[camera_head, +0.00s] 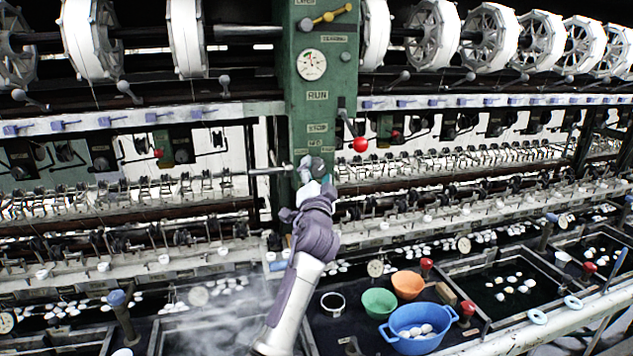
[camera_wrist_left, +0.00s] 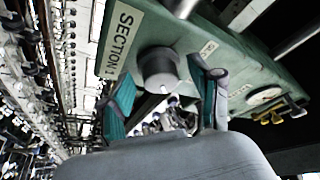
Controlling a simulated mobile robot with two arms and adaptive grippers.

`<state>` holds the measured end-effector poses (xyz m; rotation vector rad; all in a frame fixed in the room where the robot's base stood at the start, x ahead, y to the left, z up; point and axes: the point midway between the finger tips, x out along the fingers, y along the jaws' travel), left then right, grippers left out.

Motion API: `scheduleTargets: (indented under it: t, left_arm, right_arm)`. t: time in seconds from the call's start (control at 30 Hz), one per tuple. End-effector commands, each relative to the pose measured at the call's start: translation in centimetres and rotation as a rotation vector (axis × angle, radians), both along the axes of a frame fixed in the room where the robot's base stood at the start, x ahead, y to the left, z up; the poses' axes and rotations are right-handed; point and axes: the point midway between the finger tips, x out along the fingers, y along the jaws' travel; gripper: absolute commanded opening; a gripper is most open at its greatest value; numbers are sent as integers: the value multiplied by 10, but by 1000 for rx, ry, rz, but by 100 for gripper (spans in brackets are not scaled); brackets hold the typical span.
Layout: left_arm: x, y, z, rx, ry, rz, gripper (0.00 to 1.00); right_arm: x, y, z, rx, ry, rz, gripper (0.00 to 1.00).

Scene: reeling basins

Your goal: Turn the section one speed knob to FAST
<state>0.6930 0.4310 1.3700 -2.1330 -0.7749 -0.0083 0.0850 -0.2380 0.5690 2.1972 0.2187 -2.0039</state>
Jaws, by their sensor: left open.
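The section one speed knob (camera_wrist_left: 158,68) is a dark grey round knob on the green panel (camera_wrist_left: 232,62), beside a label reading SECTION 1. A small pale mark shows on its near rim; I cannot tell which setting it marks. My left gripper (camera_wrist_left: 162,78) is open, with its two teal-padded fingers on either side of the knob in the wrist view. I cannot tell whether they touch it. In the head view my left gripper (camera_head: 315,176) is up against the lower part of the green post (camera_head: 318,100) and partly hides the knob area. My right gripper is not in view.
A red-ball lever (camera_head: 360,144) sticks out just right of the post. A horizontal rod (camera_head: 270,171) lies left of the gripper. Below stand an orange bowl (camera_head: 408,285), a green bowl (camera_head: 379,302) and a blue basin (camera_head: 418,342). Steam rises at lower left.

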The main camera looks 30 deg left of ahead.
Motion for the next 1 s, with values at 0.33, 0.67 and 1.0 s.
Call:
scheduleTargets:
  t: [0.33,0.67,1.0]
  left_arm:
    - [-50,-33,-19,-4,3,-2,64]
    - [-89,-58,-32,-3,3,-1,64]
    - [-93,-60,-33,-2,2,0,64]
  right_arm:
    - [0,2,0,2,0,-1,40]
    - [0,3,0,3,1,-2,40]
    - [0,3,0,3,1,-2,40]
